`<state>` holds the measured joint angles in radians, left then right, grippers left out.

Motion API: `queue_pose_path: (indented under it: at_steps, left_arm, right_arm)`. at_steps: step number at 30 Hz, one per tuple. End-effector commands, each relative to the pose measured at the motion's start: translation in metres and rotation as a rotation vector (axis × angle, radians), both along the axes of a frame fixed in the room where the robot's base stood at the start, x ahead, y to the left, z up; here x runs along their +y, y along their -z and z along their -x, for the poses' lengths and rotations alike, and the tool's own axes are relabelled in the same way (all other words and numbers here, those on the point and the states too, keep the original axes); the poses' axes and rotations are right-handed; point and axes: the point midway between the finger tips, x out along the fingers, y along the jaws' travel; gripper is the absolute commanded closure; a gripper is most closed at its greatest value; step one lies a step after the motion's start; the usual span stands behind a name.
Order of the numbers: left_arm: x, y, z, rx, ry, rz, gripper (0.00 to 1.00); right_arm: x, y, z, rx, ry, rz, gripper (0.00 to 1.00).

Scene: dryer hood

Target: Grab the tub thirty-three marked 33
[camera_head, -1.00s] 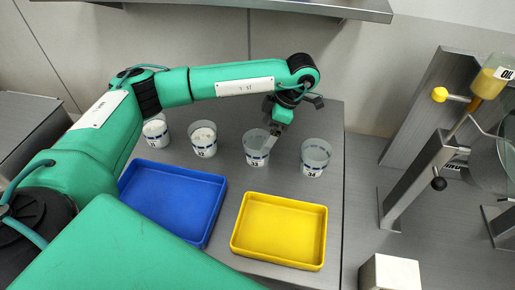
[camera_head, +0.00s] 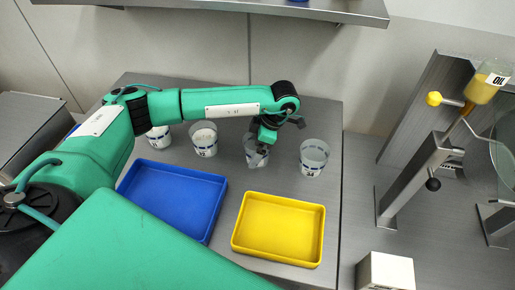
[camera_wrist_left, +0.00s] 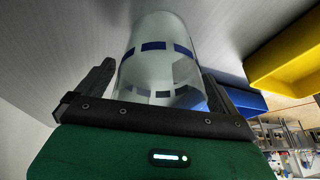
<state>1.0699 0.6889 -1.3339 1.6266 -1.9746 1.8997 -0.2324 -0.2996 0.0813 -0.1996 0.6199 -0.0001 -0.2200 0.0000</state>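The tub marked 33 (camera_head: 250,143) is a clear cup with a blue-and-white band, third from the left in a row on the grey table. Its number is hidden behind my left gripper (camera_head: 262,154) in the head view. In the left wrist view, the tub (camera_wrist_left: 158,50) stands between the two fingers of my left gripper (camera_wrist_left: 160,85). The fingers are apart, one on each side of its wall, with a thin gap seeming to show at the left finger. Firm contact does not show. My right gripper is not in view.
Tub 34 (camera_head: 313,156) stands close on the right, tub 32 (camera_head: 204,137) on the left, and another tub (camera_head: 158,138) farther left. A blue tray (camera_head: 222,190) and a yellow tray (camera_head: 237,247) lie in front. A metal stand (camera_head: 415,180) is at the right.

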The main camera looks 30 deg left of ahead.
Motion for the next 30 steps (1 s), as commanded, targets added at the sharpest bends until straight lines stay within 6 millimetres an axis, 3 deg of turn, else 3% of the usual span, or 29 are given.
queue_pose_path:
  at_steps: [1, 6, 20, 26, 30]
  left_arm:
    - [0.0, 0.0, 0.0, 0.0, 0.0, 0.0, 0.12]
    - [0.0, 0.0, 0.0, 0.0, 0.0, 0.0, 0.44]
    - [0.0, -0.01, -0.001, -0.002, -0.001, 0.002, 0.45]
    - [0.0, -0.041, -0.001, -0.004, -0.001, 0.001, 0.45]
    - [0.0, -0.071, -0.001, -0.005, 0.0, 0.0, 0.45]
  right_arm:
    - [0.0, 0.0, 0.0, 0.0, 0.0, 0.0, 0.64]
    - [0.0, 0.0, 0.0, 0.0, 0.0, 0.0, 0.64]
    - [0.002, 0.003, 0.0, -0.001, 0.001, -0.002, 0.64]
    - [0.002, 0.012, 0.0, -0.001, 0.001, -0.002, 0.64]
    - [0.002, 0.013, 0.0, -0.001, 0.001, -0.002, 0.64]
